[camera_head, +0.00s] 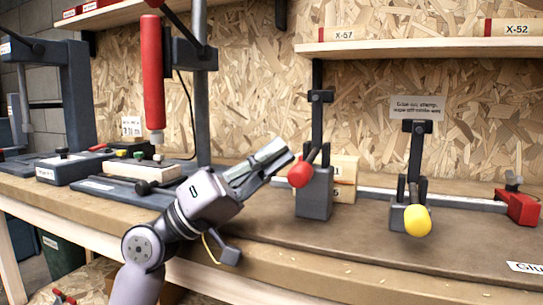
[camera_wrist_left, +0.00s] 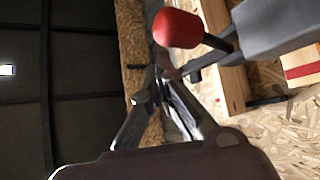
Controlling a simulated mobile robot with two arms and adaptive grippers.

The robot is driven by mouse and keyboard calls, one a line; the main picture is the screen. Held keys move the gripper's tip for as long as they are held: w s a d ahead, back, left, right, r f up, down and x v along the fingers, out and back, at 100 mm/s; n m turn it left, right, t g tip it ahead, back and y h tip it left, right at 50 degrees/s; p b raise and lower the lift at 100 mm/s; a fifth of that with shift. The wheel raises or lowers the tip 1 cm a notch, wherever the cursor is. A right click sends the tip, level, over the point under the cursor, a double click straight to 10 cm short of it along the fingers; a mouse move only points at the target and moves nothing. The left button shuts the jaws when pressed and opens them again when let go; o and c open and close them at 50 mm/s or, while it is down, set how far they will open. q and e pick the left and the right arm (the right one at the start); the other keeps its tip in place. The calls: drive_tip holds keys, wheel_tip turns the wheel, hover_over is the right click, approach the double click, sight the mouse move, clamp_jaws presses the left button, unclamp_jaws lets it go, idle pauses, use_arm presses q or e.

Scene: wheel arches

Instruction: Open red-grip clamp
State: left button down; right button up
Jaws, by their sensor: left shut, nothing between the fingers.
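The red-grip clamp stands on the workbench in the head view, with a grey block base (camera_head: 315,195), a dark upright arm (camera_head: 317,122) and a red grip (camera_head: 301,173) on a short handle at its front left. The red grip is large in the left wrist view (camera_wrist_left: 178,28), in front of the fingers and a little to the side. My left gripper (camera_head: 286,155) is shut and empty, its fingertips just left of and slightly above the red grip in the head view. It shows in the wrist view too (camera_wrist_left: 160,76). I cannot tell whether the fingertips touch the grip. My right gripper is not in view.
A similar clamp with a yellow grip (camera_head: 417,220) stands to the right. A red end piece (camera_head: 517,207) is at the far right of the bench. A wooden block (camera_head: 342,176) is behind the red-grip clamp. A press with a red cylinder (camera_head: 153,75) stands left. Shelves (camera_head: 430,49) hang above.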

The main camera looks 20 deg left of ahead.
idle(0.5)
use_arm(q)
drive_tip(key=v, duration=1.2)
idle(0.3)
